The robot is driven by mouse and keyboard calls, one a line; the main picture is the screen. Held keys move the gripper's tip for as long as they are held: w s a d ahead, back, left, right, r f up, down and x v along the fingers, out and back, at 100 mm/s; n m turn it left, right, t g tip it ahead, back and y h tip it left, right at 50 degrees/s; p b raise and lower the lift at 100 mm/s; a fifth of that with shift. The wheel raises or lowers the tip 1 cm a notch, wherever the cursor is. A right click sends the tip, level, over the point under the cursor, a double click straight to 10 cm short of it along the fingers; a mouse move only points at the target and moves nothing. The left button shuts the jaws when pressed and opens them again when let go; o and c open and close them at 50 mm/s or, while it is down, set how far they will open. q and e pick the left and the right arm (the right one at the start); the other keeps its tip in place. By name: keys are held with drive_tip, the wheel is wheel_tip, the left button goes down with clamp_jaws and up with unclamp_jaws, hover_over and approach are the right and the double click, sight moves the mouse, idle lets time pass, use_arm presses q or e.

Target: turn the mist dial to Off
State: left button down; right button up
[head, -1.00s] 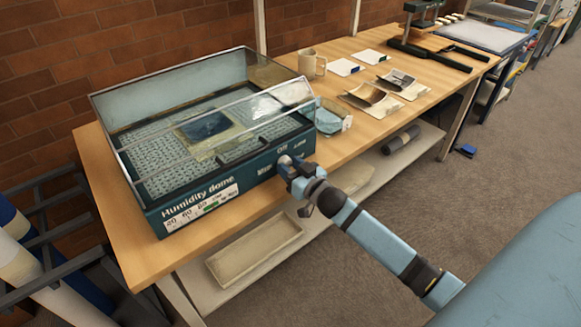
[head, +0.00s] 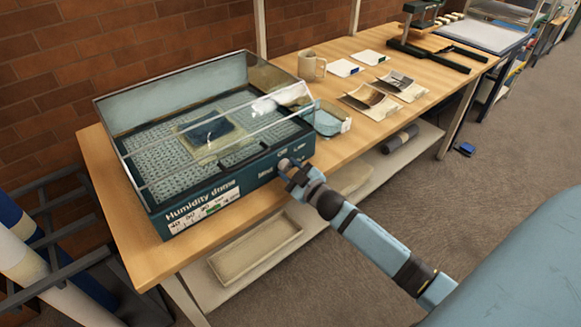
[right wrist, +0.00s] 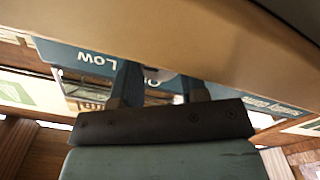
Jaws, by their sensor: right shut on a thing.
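The humidity dome (head: 225,185) is a dark teal box with clear panels, standing at the near left end of the wooden bench. Its front carries a humidity scale and, to the right, lettering including Low, which shows upside down in the right wrist view. My right gripper (head: 290,168) reaches the front face and is shut on the mist dial (head: 283,164). In the right wrist view my two dark fingers (right wrist: 162,88) straddle the dial (right wrist: 158,74), mostly hidden between them. I cannot tell which mark the dial points to. My left gripper is not in view.
A clear bluish tray (head: 330,122) stands just right of the dome. A shallow tray (head: 255,250) rests on the lower shelf. Rolls on a rack (head: 25,235) stand at the left.

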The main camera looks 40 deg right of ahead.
drive_tip(key=n, duration=0.2)
drive_tip(key=shift+n, duration=0.4)
drive_tip(key=n, duration=0.5)
drive_tip(key=shift+n+p, duration=0.3)
drive_tip(key=shift+p, duration=0.05)
drive_tip(key=n, duration=0.8)
drive_tip(key=shift+b, duration=0.4)
drive_tip(key=shift+n, duration=0.3)
drive_tip(key=o, duration=0.9)
drive_tip(key=shift+o, duration=0.2)
